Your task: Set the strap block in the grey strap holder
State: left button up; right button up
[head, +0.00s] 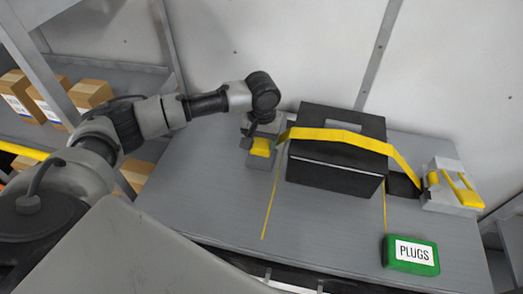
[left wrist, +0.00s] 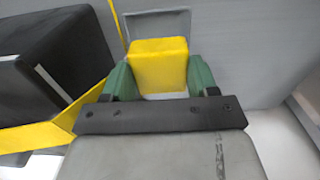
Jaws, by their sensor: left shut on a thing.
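The yellow strap block (head: 261,146) is between the fingers of my left gripper (head: 263,132), left of the black case. In the left wrist view the green fingers are shut on the sides of the block (left wrist: 158,64). The grey strap holder (head: 258,162) is right at the block in the head view; its grey rim (left wrist: 165,20) shows behind the block in the wrist view. I cannot tell whether the block is inside the holder or just above it. The yellow strap (head: 335,136) runs from the block over the case. My right gripper is out of view.
The black case (head: 330,180) stands on the grey table (head: 205,185). A grey and yellow strap unit (head: 452,187) sits at the table's right. A green PLUGS box (head: 411,255) lies at the front right. The table is clear left of the holder.

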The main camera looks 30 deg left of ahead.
aim_at(262, 151)
pick_arm(q)
notch_tip(262, 151, down, 4)
jog(key=shift+f, duration=0.3)
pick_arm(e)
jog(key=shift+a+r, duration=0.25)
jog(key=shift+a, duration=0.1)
pick_arm(q)
jog(key=shift+d+f, duration=0.1)
jog(key=shift+f, duration=0.1)
jog(key=o, duration=1)
jog(key=shift+f, duration=0.1)
jog(key=shift+c, duration=0.2)
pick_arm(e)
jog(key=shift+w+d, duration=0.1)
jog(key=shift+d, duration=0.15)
pick_arm(q)
jog(key=shift+r, duration=0.25)
notch_tip(262, 151, up, 12)
jog(key=shift+r+b, duration=0.1)
jog(key=shift+b, duration=0.4)
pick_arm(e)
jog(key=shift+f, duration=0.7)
